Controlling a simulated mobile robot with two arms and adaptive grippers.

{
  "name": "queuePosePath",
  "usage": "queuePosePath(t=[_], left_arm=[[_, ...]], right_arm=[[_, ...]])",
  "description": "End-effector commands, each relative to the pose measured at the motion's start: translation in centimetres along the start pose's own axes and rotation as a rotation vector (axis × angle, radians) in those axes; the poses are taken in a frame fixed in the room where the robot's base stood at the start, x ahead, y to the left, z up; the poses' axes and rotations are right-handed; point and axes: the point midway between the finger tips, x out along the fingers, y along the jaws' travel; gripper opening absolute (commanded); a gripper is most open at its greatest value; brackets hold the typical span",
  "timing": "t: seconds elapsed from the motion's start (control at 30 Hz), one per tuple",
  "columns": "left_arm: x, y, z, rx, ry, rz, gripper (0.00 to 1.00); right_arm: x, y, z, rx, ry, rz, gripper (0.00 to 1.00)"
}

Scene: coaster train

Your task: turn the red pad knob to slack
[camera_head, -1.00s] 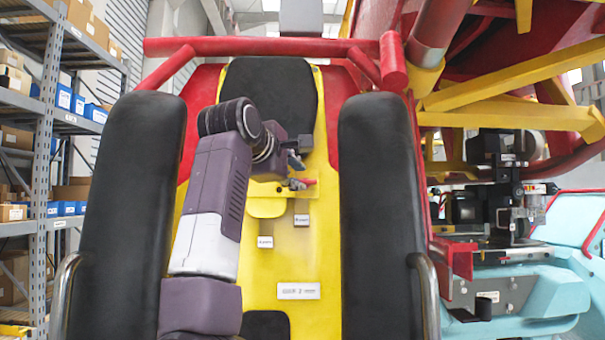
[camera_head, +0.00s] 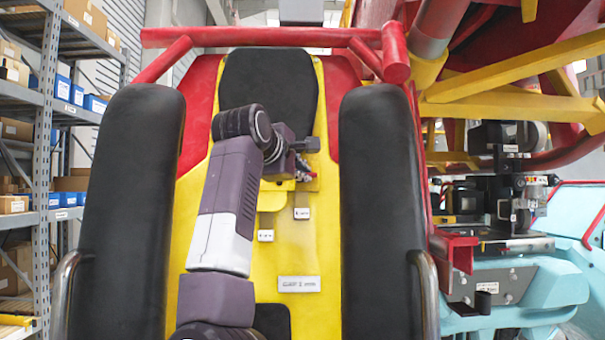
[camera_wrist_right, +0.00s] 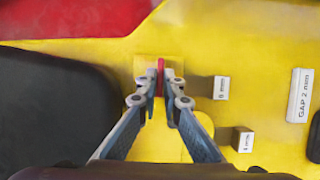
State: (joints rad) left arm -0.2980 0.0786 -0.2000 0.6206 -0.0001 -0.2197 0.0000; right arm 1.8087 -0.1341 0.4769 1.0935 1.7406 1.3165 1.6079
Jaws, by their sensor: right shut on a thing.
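The red pad knob (camera_wrist_right: 161,66) shows in the right wrist view as a narrow upright red bar on a yellow plate. My right gripper (camera_wrist_right: 161,88) is shut on it, with one finger on each side of the bar. The fingers hide the knob's lower part. In the head view my right gripper (camera_head: 303,175) is at the yellow seat panel (camera_head: 296,257), below the black headrest. The knob is too small and covered to make out there. My left gripper is in neither view.
Black padded bolsters (camera_head: 133,200) (camera_head: 380,200) stand on both sides. A red bar (camera_head: 260,40) crosses above.

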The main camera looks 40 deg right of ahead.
Motion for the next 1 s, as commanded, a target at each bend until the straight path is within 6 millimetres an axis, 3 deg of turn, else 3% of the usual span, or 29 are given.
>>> queuePosePath(t=[0.47,1.0], left_arm=[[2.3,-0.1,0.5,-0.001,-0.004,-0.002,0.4],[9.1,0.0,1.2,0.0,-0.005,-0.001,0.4]], right_arm=[[0.1,-0.6,0.0,-0.162,0.0,0.067,0.0],[0.2,-1.2,0.2,-0.623,-0.001,0.262,0.0]])
